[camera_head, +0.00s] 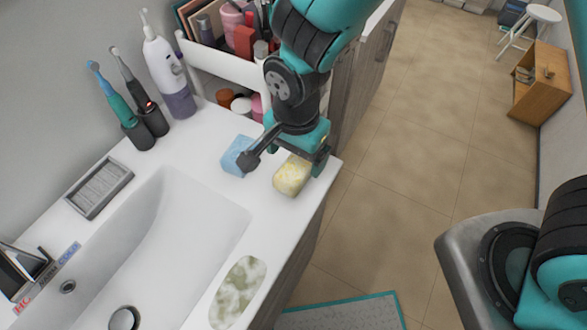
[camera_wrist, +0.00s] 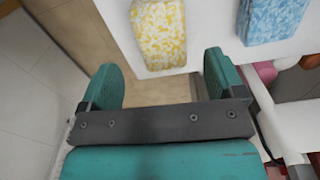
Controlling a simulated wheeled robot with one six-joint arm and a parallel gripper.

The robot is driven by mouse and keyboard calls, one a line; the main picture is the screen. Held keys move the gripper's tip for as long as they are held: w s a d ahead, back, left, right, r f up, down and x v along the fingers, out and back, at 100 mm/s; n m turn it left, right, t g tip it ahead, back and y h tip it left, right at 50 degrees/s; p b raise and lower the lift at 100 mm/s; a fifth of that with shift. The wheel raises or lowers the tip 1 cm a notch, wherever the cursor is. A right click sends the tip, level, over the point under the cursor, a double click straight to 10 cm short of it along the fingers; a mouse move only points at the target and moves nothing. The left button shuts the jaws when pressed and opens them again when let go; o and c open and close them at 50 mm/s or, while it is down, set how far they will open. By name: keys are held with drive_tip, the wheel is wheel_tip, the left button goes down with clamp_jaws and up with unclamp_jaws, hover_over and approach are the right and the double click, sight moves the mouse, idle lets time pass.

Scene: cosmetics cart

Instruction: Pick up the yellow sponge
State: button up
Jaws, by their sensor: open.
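The yellow sponge (camera_head: 292,175) lies on the white counter near its right front edge in the head view. In the wrist view the yellow sponge (camera_wrist: 159,32) is at the top, just beyond my open fingers. My gripper (camera_head: 285,155) is directly behind and partly over the sponge in the head view, and the sponge's far part is hidden by it. In the wrist view my gripper (camera_wrist: 163,78) has its two teal fingers wide apart with nothing between them. A blue sponge (camera_head: 237,156) lies to the left of the yellow one; it also shows in the wrist view (camera_wrist: 271,18).
The sink (camera_head: 170,235) is left of the sponges. A green-white soap dish (camera_head: 238,290) lies in front. Electric toothbrushes (camera_head: 132,112) and a white rack (camera_head: 225,65) with cosmetics stand at the back. The counter edge drops to the tiled floor (camera_head: 400,180) on the right.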

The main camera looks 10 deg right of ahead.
sight(294, 168)
drive_tip(key=shift+a+f+p, duration=0.15)
drive_tip(key=shift+f+p, duration=0.6)
drive_tip(key=shift+f, duration=1.9)
drive_tip(key=c, duration=1)
